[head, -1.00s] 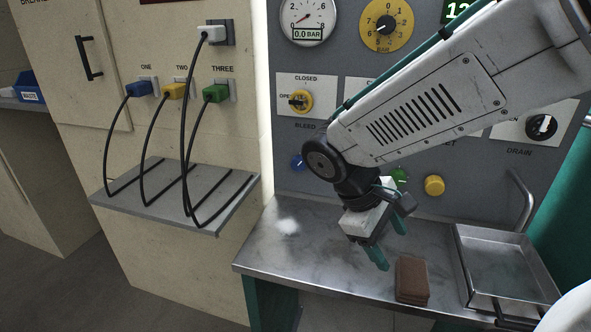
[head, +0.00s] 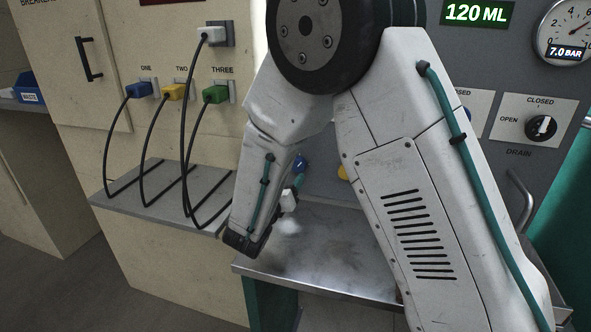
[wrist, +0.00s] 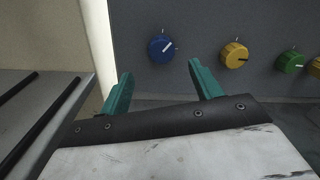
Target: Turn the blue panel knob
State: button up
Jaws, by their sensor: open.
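The blue panel knob (wrist: 161,49) is on the grey panel in the wrist view, a round knob with a white pointer line tilted up to the right. My gripper (wrist: 158,82) is open and empty, its two teal fingers pointing toward the panel. The knob shows above and between the fingertips, apart from them. In the head view a small part of the blue knob (head: 300,163) shows beside my arm. My gripper (head: 292,192) is mostly hidden there by my own arm links.
A yellow knob (wrist: 235,55) and a green knob (wrist: 290,62) sit right of the blue one. The metal bench (head: 315,255) lies below the panel. At left a grey shelf (head: 160,190) holds hanging cables from the blue, yellow and green plugs.

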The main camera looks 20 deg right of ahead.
jog(key=x, duration=0.7)
jog(key=shift+w+d, duration=0.25)
jog(key=shift+d, duration=0.05)
jog(key=c, duration=1)
